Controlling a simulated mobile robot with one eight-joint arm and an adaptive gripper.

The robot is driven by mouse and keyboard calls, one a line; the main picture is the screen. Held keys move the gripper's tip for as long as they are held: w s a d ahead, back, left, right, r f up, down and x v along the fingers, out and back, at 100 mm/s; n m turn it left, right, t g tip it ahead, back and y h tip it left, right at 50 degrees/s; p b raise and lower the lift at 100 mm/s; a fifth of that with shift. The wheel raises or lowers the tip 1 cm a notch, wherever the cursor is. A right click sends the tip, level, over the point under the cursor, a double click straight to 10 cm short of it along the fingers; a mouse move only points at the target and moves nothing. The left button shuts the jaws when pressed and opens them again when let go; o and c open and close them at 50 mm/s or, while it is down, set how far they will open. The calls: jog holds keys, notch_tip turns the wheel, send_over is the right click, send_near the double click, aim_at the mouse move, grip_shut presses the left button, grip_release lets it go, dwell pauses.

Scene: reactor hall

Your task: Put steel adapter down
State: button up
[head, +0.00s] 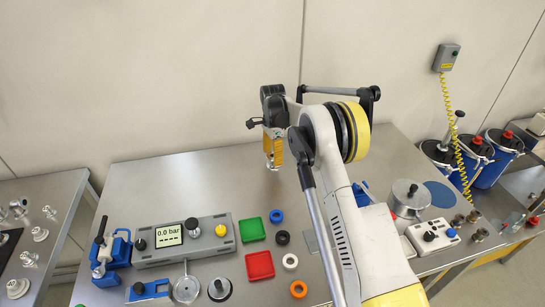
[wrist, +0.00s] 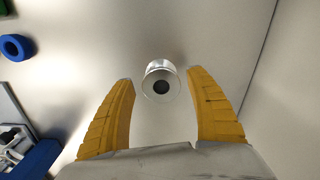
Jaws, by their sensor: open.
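The steel adapter (wrist: 161,84) is a small shiny round part with a dark hole in its end. In the wrist view it sits between the tips of my yellow-padded fingers, with a gap on both sides. My gripper (wrist: 160,74) is open and points down around the adapter. In the head view my gripper (head: 272,148) is over the back middle of the steel table (head: 205,180); a bit of the adapter (head: 273,166) shows at its tips. The adapter appears to stand on the tabletop, but its underside is hidden.
A pressure gauge box (head: 182,241), a green tray (head: 252,229), a red tray (head: 260,265) and several coloured rings lie in front. A steel pot (head: 408,197) and a grey-white box (head: 433,235) are at right. The table's back left is clear.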

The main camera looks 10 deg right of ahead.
notch_tip(320, 180, up, 11)
jog(key=p, duration=0.2)
jog(key=s+r+n+t, duration=0.3)
jog(key=s+r+n, duration=0.4)
jog(key=s+r, duration=1.15)
jog(key=s+f+n+t, duration=0.2)
jog(key=s+n, duration=0.2)
jog(key=s, duration=0.7)
jog(key=s+f+n+t, duration=0.2)
jog(key=s+f+n, duration=0.1)
jog(key=s, duration=0.9)
jog(key=shift+s+f+n, duration=0.25)
jog(key=shift+s+n, duration=0.05)
jog(key=shift+n, duration=0.5)
jog(key=shift+c, duration=1.1)
